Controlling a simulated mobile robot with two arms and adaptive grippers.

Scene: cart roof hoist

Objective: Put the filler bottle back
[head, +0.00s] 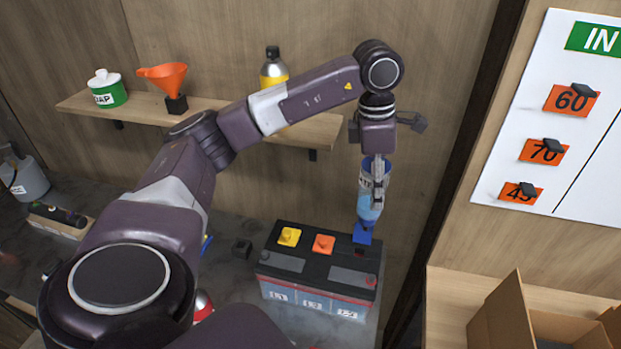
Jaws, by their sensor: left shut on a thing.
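My left gripper (378,188) points down and is shut on the filler bottle (368,206), a clear bottle with blue liquid. The bottle is upright in line with the gripper, above the right end of the battery (306,275). A blue piece (362,234) sits at its lower end, close over the battery top; I cannot tell whether it touches. My right gripper is not in view.
A wall shelf (222,110) holds a green-and-white container (107,88), an orange funnel (165,80) and a yellow bottle (273,72). An open cardboard box (517,318) stands at lower right, below a white board (590,120).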

